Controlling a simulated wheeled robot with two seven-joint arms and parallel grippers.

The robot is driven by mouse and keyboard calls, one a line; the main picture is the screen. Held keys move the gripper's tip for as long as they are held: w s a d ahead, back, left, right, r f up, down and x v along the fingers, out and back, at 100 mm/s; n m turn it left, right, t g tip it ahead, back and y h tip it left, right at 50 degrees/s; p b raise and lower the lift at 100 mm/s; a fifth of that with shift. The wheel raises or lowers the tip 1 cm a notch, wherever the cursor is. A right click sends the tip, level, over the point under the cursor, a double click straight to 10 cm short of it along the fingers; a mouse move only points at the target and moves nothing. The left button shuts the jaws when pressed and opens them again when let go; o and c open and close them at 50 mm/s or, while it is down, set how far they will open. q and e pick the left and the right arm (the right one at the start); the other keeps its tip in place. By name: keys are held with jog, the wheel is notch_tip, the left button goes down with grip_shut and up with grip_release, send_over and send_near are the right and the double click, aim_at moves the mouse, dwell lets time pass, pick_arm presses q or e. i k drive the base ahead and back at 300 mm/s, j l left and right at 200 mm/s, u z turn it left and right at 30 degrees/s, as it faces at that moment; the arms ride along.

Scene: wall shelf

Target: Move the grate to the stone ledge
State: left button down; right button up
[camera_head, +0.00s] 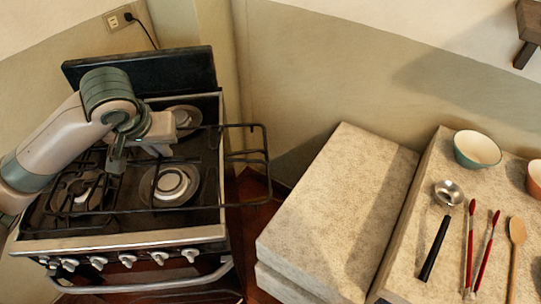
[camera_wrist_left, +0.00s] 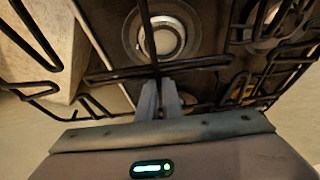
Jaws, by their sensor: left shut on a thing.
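The black wire grate (camera_head: 267,160) lies over the stove top, with its right end sticking out past the stove's right side. My left gripper (camera_head: 159,150) is over the burners, shut on a bar of the grate. In the left wrist view my two fingers (camera_wrist_left: 161,98) meet at a dark bar, with a burner beyond them. I cannot tell whether the grate is clear of the stove. The pale stone ledge (camera_head: 335,200) stands to the right of the stove, its top bare. It also shows in the left wrist view (camera_wrist_left: 38,45). My right gripper is out of view.
The stove (camera_head: 125,238) has knobs along its front and a raised dark back panel (camera_head: 150,70). A gap separates it from the ledge. A second stone block at right holds a bowl (camera_head: 477,149), a ladle (camera_head: 436,245), red-handled tools (camera_head: 470,245) and a wooden spoon (camera_head: 516,235).

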aim_at(357, 201)
jog(key=k+j, duration=0.6)
jog(key=k, duration=0.25)
jog(key=z, duration=1.7)
